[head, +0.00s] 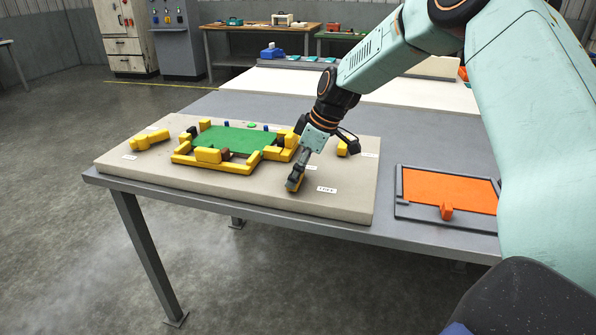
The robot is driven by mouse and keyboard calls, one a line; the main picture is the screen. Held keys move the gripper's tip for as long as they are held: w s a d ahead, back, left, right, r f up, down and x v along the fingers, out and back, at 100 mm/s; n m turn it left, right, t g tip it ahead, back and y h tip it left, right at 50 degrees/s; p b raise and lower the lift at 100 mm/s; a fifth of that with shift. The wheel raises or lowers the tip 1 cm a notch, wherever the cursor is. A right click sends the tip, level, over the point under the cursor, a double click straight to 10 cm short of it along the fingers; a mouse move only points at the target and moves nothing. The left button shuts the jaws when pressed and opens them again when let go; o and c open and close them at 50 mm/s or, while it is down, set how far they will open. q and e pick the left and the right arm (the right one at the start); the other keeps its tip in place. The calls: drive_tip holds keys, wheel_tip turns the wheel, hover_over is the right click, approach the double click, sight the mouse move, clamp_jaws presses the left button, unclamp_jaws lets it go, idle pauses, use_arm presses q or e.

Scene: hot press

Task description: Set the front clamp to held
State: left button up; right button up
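My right gripper (296,178) points down at the front right of a beige base plate (235,197). Its fingertips are at a small yellow piece (291,187), mostly hidden by the fingers. I cannot tell whether they grip it, or whether it is the front clamp. A green panel (236,139) lies in a yellow frame (240,167) on the plate. A yellow block (208,155) stands on the frame's front side. Another yellow piece (150,138) lies at the left and one (342,149) shows behind my gripper. My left gripper is out of view.
Small white labels lie on the plate; one (327,190) is just right of my gripper. An orange panel (447,189) in a grey frame with an orange knob lies on the table (270,108) at the right. The table's front edge is close to the plate.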

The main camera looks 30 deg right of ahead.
drive_tip(key=o, duration=1.1)
drive_tip(key=shift+o, duration=0.2)
drive_tip(key=v, duration=1.2)
drive_tip(key=shift+d, duration=0.1)
drive_tip(key=x, duration=1.2)
